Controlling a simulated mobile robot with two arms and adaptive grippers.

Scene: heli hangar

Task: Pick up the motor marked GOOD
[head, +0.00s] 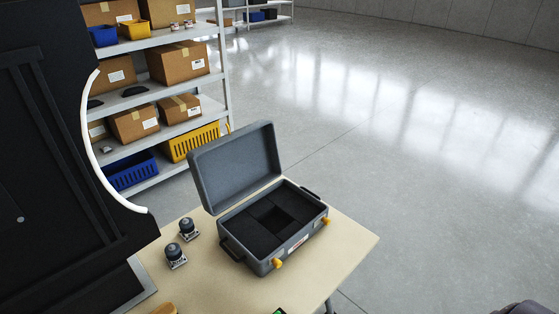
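Two small dark motors stand on the beige table (345,250) in the head view, left of an open case. One motor (188,229) is farther back; the other motor (175,256) is nearer and slightly left. Each has a dark round top and a pale base with marks too small to read, so I cannot tell which is marked GOOD. The grey case (262,262) has its lid raised and dark foam with a square recess in the middle, which looks empty. Neither of my grippers shows in this view.
A large black panel (60,150) with a white curved edge fills the left side. Behind the table stands a shelf (130,97) with cardboard boxes and blue and yellow bins. A green-edged item (280,311) is cut off at the bottom. Open floor lies right.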

